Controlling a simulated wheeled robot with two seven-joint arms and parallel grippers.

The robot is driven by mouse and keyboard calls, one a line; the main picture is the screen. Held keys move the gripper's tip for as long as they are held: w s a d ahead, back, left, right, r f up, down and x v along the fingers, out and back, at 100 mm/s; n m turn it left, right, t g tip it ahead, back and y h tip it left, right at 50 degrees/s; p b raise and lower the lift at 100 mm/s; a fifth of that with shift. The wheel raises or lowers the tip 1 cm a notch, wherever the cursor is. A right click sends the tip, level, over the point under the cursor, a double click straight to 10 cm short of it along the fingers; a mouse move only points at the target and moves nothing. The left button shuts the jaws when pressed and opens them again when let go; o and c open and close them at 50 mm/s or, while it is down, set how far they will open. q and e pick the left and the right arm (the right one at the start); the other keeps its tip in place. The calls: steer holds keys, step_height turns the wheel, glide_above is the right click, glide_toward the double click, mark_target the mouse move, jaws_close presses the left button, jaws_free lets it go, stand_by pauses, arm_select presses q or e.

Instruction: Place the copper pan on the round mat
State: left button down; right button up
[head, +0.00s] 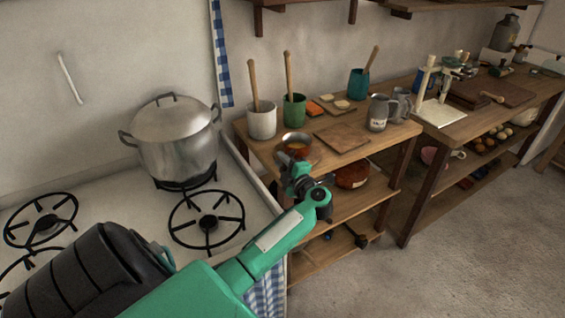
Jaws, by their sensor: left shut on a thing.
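The copper pan (296,141) looks like a small round pan with a grey metal rim and an orange-copper inside. It is at the front left of the wooden side table, right at the tip of my left gripper (290,167). My left gripper is shut on it; the fingers are small and partly hidden by the wrist. I cannot tell whether the pan touches the table top. I cannot make out a round mat in this view. My right gripper is not in view.
A wooden board (342,137) lies right of the pan. A white cup (262,121) and green cup (294,110) with wooden handles stand behind. A grey mug (380,112) stands at right. A large lidded pot (175,138) sits on the stove (125,205) at left.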

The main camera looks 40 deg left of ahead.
arm_select(q)
steer(key=shift+f, duration=0.1)
steer(key=c, duration=1.3)
jaws_free()
steer(key=shift+o, duration=0.2)
